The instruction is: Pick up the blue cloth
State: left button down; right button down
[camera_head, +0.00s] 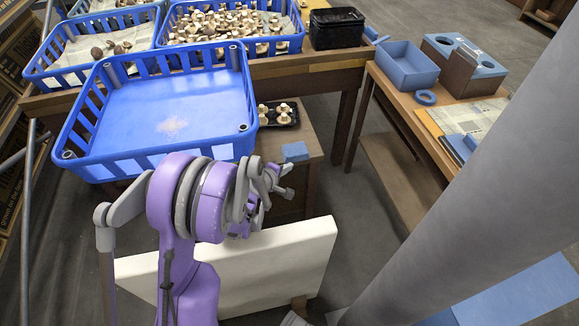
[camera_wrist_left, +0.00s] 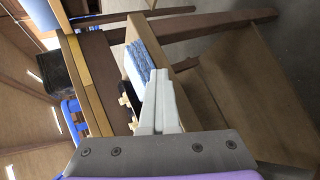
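The blue cloth (camera_head: 295,151) is a small folded pad on the near right part of the low wooden table, just in front of a black mushroom tray (camera_head: 262,122). In the left wrist view the cloth (camera_wrist_left: 141,61) lies just beyond the fingertips, at their upper left. My left gripper (camera_head: 284,181) is below the cloth in the head view and seems apart from it. In the left wrist view its pale fingers (camera_wrist_left: 160,76) lie side by side, shut with nothing seen between them. My right gripper is in neither view.
A large, nearly empty blue crate (camera_head: 190,155) stands left of the cloth. Blue crates of mushrooms and a black container (camera_head: 337,28) are behind. A side table (camera_head: 398,103) holds a blue bin (camera_head: 407,66). A white panel (camera_head: 300,262) stands below my gripper.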

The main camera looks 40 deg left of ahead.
pick_arm(q)
notch_tip(320, 180, up, 3)
jog(key=shift+f+p, duration=0.1)
jog(key=shift+p, duration=0.75)
jog(key=shift+f, duration=0.1)
jog(key=c, duration=1.4)
grip_release()
jog(key=shift+c, duration=0.2)
jog(key=o, duration=0.7)
jog(key=shift+s, duration=0.1)
